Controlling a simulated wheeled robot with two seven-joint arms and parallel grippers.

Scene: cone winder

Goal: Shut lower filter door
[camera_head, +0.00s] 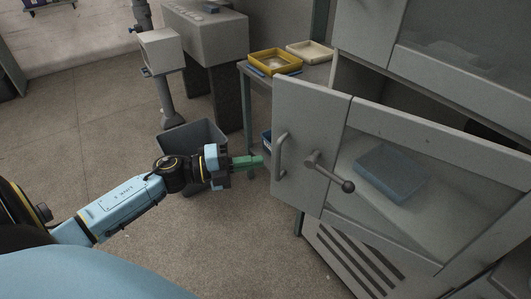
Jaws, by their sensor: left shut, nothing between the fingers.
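The lower filter door (306,130) is a grey panel with a window, on the right of the head view. It stands open, with a gap to the cabinet interior showing above its top edge. It carries a bar handle (279,157) near its left edge and a lever with a dark ball knob (330,172). My right gripper is out of view.
The upper cabinet door (364,32) is above. A side table with a yellow tray (274,63) and a cream tray (310,51) stands behind. A grey bin (196,136) is on the floor behind my left wrist. Floor at lower centre is clear.

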